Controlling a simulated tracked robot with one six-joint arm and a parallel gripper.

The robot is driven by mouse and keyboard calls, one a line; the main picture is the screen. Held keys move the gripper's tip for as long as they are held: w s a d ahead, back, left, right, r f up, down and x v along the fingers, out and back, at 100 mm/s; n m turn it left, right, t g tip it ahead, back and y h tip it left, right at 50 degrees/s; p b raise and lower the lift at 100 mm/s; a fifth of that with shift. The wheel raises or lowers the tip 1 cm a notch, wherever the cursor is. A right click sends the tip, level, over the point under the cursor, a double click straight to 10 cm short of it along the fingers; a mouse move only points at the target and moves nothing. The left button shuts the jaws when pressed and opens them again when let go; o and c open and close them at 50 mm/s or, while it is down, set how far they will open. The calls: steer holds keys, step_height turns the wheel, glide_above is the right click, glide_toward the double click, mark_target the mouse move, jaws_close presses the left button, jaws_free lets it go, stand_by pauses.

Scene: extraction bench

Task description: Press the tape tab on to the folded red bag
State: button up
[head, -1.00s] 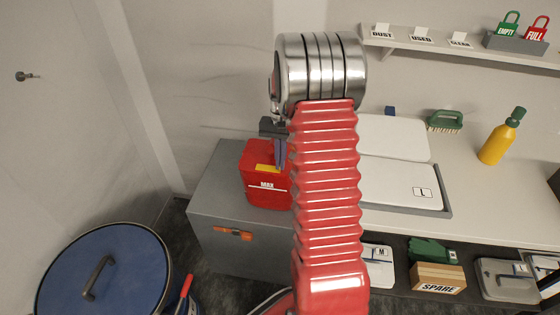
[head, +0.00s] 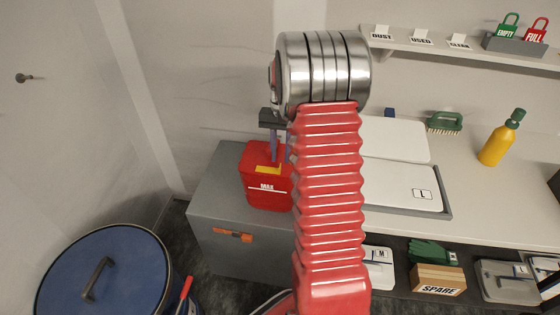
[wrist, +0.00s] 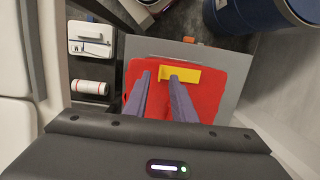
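In the head view my arm hides part of the bag's right side.
A blue lidded drum (head: 105,275) stands at the lower left. White lidded trays (head: 395,185), a green brush (head: 444,122) and a yellow bottle (head: 497,145) are on the bench to the right. A shelf below holds a SPARE box (head: 438,278).

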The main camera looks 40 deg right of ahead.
step_height(320, 180, up, 10)
steer(key=w+d, duration=0.1)
steer(key=shift+c, duration=0.4)
steer(key=shift+w+a+r, duration=0.1)
steer(key=shift+w+a, duration=0.1)
steer(key=shift+a, duration=0.15)
steer(key=shift+c, duration=1.4)
steer(key=shift+n+h, duration=0.3)
steer(key=a+f, duration=0.3)
steer(key=shift+a, duration=0.25)
jaws_close()
steer(key=f, duration=0.2)
steer(key=w+f+t, duration=0.1)
steer(key=shift+w+f+h, duration=0.1)
steer(key=shift+f+h, duration=0.25)
steer(key=shift+h, duration=0.05)
steer(key=shift+f, duration=0.15)
